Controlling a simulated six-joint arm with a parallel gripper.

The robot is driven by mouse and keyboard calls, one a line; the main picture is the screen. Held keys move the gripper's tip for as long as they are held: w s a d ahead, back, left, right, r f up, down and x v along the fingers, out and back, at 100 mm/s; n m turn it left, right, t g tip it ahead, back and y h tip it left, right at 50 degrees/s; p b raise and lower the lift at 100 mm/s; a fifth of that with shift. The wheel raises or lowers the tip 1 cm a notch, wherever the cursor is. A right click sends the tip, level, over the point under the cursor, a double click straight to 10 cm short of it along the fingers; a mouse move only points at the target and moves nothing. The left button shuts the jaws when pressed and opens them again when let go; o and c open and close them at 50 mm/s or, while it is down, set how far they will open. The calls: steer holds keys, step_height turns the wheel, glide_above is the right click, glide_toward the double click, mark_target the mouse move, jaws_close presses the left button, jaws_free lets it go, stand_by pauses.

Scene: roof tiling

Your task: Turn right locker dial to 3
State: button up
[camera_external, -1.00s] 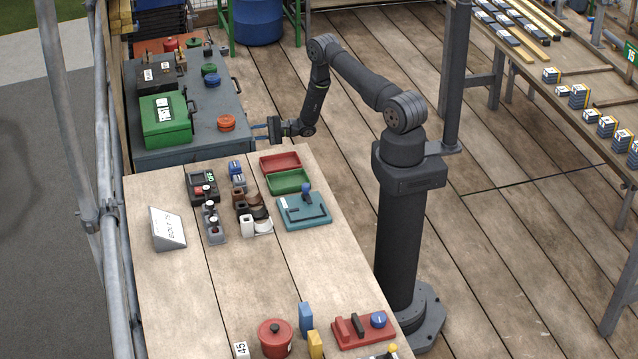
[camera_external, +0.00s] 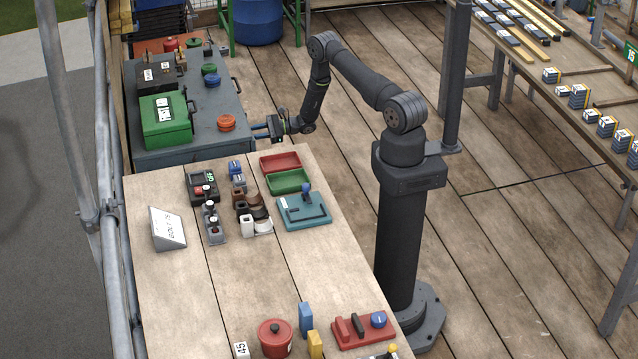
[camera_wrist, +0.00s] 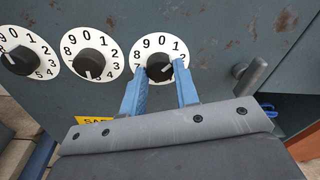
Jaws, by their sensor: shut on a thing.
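In the wrist view, the right locker dial (camera_wrist: 160,67) is a dark knob on a white disc with black digits, mounted on a grey-blue locker front. The digits 8, 9, 0, 1 and 2 show around its upper part. My gripper (camera_wrist: 161,71) has its two blue fingers on either side of this knob, shut on it. The fingers hide the lower part of the disc, and I cannot read the knob's setting surely. In the external view, my gripper (camera_external: 262,129) is at the locker's front (camera_external: 200,150), where the dials are not visible.
A middle dial (camera_wrist: 91,65) and a left dial (camera_wrist: 20,60) sit beside it in the wrist view. A locker handle (camera_wrist: 250,76) sticks out on the right. The workbench (camera_external: 200,300) with several objects stands in front of the locker.

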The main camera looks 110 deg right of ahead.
steer(key=m+y, duration=0.1)
steer(key=m, duration=1.1)
steer(key=shift+d, duration=0.1)
stand_by(0.4)
steer(key=o, duration=1)
steer(key=shift+s, duration=0.1)
steer(key=s, duration=0.5)
steer(key=s+r, duration=0.1)
steer(key=s, duration=1.1)
steer(key=shift+s+d+r, duration=0.1)
steer(key=shift+d+r, duration=0.05)
steer(key=shift+d, duration=0.05)
